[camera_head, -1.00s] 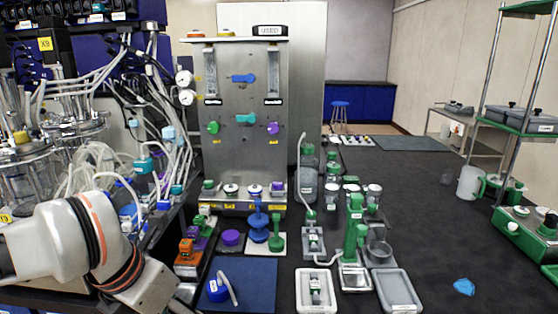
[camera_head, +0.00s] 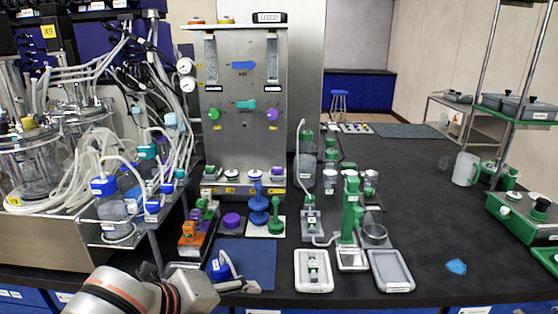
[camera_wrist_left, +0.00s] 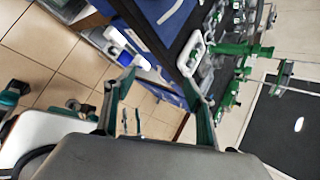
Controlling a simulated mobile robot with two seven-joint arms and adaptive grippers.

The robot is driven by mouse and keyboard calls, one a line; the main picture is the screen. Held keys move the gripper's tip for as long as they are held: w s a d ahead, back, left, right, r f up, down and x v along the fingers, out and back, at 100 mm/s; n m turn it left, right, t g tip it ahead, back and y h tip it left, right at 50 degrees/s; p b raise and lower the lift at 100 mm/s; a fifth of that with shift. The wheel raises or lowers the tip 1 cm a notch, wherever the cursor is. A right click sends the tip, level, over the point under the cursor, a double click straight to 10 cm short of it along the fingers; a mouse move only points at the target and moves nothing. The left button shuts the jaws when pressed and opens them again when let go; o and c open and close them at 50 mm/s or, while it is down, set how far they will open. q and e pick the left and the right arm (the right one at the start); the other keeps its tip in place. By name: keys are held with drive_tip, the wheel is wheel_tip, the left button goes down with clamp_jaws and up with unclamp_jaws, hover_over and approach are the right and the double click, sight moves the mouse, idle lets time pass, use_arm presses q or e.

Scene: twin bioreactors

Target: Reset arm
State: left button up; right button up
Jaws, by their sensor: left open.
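My left arm comes in from the lower left in the head view. Its gripper (camera_head: 240,286) is low at the table's front edge, just before the blue mat (camera_head: 258,262). In the left wrist view my left gripper (camera_wrist_left: 155,92) has its two fingers spread wide, with nothing held between them. Tiled floor and the bench front show beyond the fingers. My right gripper is in neither view.
A blue-capped item (camera_head: 219,268) sits on the mat's left part. Grey trays (camera_head: 390,272) and a green stand (camera_head: 350,215) are to the right. Tubed bioreactor vessels (camera_head: 35,155) crowd the left. The black table (camera_head: 430,225) is mostly clear at right.

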use_arm(q)
drive_tip(key=s+a+f+n+t+y, duration=0.15)
drive_tip(key=a+f+n+y, duration=0.25)
drive_tip(key=a+f+n, duration=0.85)
drive_tip(key=s+a+f+n+g+y, duration=0.1)
drive_tip(key=s+a+f+n+y, duration=0.2)
drive_tip(key=s+a+n, duration=0.3)
drive_tip(key=s+a+f+n+g+y, duration=0.1)
drive_tip(key=s+a+f+n+y, duration=0.25)
drive_tip(key=s+a, duration=0.4)
drive_tip(key=w+d+f+n+t+h, duration=0.3)
drive_tip(key=d+f+h, duration=0.4)
drive_tip(key=d+f, duration=0.6)
drive_tip(key=shift+d+f+t, duration=0.35)
drive_tip(key=shift+d+t, duration=0.1)
drive_tip(key=shift+d, duration=0.25)
